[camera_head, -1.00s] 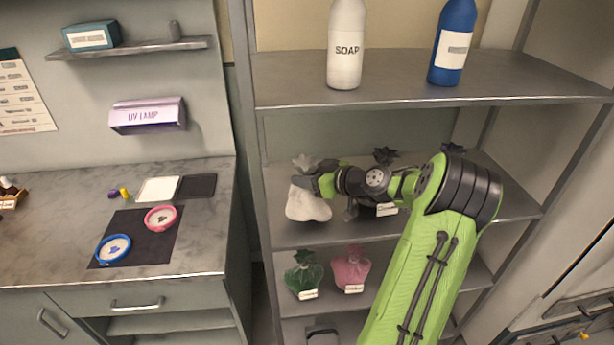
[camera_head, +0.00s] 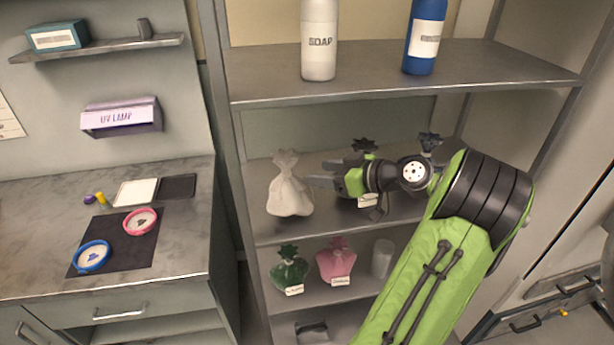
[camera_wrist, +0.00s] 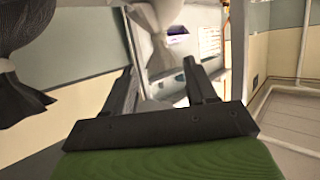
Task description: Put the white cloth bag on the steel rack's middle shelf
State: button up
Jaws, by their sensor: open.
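The white cloth bag (camera_head: 290,190) stands upright on the steel rack's middle shelf (camera_head: 285,233), near its left end. My gripper (camera_head: 322,174) is open and just to the right of the bag, with a small gap between the fingertips and the bag. In the wrist view, my gripper (camera_wrist: 165,88) shows its two fingers spread with nothing gripped. The white bag (camera_wrist: 158,40) hangs into the top of that view, beyond the fingers. The steel rack (camera_head: 400,85) is in front of me.
Dark bags (camera_head: 366,190) sit behind my arm on the same shelf, partly hidden. A green bag (camera_head: 289,270), a pink bag (camera_head: 337,262) and a pale cylinder (camera_head: 382,258) stand on the shelf below. A soap bottle (camera_head: 319,42) and a blue bottle (camera_head: 424,38) stand above.

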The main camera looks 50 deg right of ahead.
jog(key=w+a+g, duration=0.2)
jog(key=a+g, duration=0.5)
jog(key=a, duration=1.6)
jog(key=s+a+m+h, duration=0.1)
jog(key=s+a, duration=0.3)
jog(key=s, duration=0.4)
jog(key=s+a+m+g+h, duration=0.1)
jog(key=s+a, duration=0.3)
jog(key=s, duration=0.4)
jog(key=shift+r+h, duration=0.15)
jog(key=shift+h, duration=0.15)
jog(key=shift+d, duration=0.1)
